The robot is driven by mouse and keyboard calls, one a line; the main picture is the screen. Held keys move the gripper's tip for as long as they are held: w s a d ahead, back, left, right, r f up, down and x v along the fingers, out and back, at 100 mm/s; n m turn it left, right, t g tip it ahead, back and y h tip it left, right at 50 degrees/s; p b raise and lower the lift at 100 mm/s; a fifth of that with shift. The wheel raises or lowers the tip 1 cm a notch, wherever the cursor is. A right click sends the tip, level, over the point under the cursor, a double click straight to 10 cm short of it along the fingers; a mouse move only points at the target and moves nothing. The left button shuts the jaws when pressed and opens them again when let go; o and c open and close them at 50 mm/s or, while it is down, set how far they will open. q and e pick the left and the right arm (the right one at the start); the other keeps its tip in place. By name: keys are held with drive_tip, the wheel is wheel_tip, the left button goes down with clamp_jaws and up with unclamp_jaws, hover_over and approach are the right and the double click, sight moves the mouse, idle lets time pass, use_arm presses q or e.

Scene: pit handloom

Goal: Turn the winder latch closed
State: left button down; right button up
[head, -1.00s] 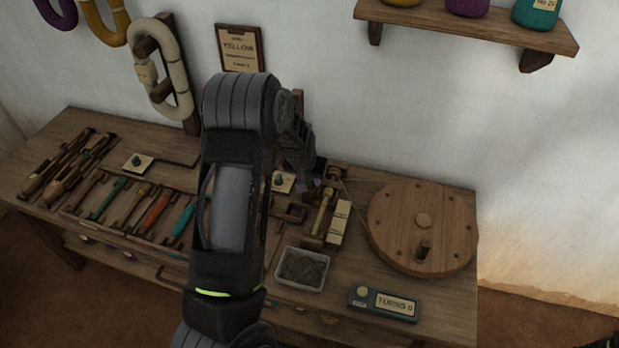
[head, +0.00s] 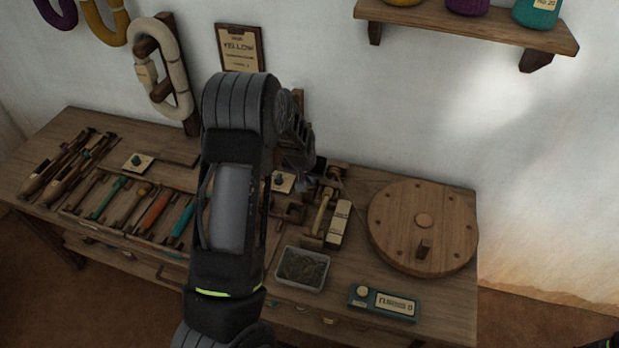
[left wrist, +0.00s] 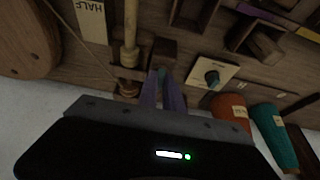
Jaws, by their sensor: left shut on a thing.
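The bobbin winder stands at the right of the bench, with a large wooden wheel (head: 424,222) and a pale spindle (head: 323,212) beside it. The spindle also shows in the left wrist view (left wrist: 130,38). My left gripper (head: 312,178) is at the back end of the spindle, partly hidden by my own arm. In the left wrist view its fingers (left wrist: 163,80) are close together beside a small wooden block (left wrist: 164,50). They are shut on a small part there, apparently the winder latch, which they mostly hide.
A grey tray (head: 303,268) and a teal turns counter (head: 382,302) sit near the front edge. A "HALF" block (left wrist: 93,20) lies beside the spindle. Several tools fill the left side. A shelf (head: 470,25) hangs above on the wall.

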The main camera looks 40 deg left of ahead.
use_arm(q)
drive_tip(key=shift+a+f+m+b, duration=0.1)
drive_tip(key=shift+f+m+b, duration=0.25)
drive_tip(key=shift+b, duration=0.65)
drive_tip(key=m+b, duration=0.1)
drive_tip(key=b, duration=0.1)
drive_tip(key=m+h+b, duration=0.1)
drive_tip(key=m+b, duration=0.1)
drive_tip(key=m+h+b, duration=0.1)
drive_tip(key=b, duration=0.1)
drive_tip(key=shift+a+m, duration=0.25)
drive_tip(key=m+h+b, duration=0.1)
drive_tip(key=m+b, duration=0.1)
drive_tip(key=shift+a+r+m, duration=0.1)
drive_tip(key=shift+r+m, duration=0.05)
drive_tip(key=shift+m, duration=0.25)
drive_tip(key=m+h+b, duration=0.1)
drive_tip(key=m, duration=0.2)
drive_tip(key=shift+w+a+r+m+g, duration=0.1)
drive_tip(key=shift+m+g, duration=0.2)
drive_tip(key=m+h, duration=0.1)
drive_tip(key=m, duration=0.1)
drive_tip(key=shift+w+r+m+g, duration=0.1)
drive_tip(key=shift+m+g, duration=0.3)
drive_tip(key=m+g, duration=0.1)
drive_tip(key=m, duration=0.2)
drive_tip(key=shift+w+a+h, duration=0.1)
drive_tip(key=shift+a+h, duration=0.05)
drive_tip(key=shift+h, duration=0.15)
drive_tip(key=shift+m, duration=0.4)
